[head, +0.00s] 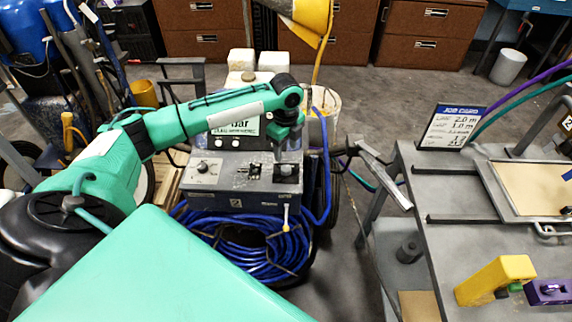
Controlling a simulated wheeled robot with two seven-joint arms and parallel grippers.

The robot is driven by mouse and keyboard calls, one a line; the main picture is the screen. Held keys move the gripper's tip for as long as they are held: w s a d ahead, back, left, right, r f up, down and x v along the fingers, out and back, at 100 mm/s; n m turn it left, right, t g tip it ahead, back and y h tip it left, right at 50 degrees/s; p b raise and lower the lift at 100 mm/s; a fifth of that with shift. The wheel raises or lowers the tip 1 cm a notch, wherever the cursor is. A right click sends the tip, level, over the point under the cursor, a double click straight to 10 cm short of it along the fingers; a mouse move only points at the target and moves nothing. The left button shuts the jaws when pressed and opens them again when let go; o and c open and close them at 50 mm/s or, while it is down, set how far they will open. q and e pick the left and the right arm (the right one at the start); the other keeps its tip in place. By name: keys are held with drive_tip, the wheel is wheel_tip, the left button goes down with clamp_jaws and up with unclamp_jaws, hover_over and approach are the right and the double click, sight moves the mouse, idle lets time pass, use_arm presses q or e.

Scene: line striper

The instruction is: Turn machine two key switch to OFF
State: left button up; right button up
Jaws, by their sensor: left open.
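The line striper (225,205) stands in the middle, with a grey control box on its front. A small plate on the box's lower front seems to carry a 2. The panel has a round dial (203,167) at left, a small dark switch (254,170) in the middle and a black knob (287,172) at right. I cannot tell for certain which is the key switch, nor read its position. My left gripper (288,150) is open and points down just above the black knob, partly covering that end of the panel; contact cannot be told. My right gripper is out of view.
A blue hose (250,245) is coiled below the panel. A grey workbench (450,250) at right carries a job card (451,126), a yellow block (497,280) and a purple item (548,292). Brown drawer cabinets (420,35) stand behind. Tools crowd the left.

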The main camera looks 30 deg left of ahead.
sight(286, 168)
use_arm(q)
wheel_tip(286, 168, down, 8)
drive_tip(key=shift+f+p, duration=0.15)
drive_tip(key=shift+p, duration=0.2)
drive_tip(key=c, duration=1)
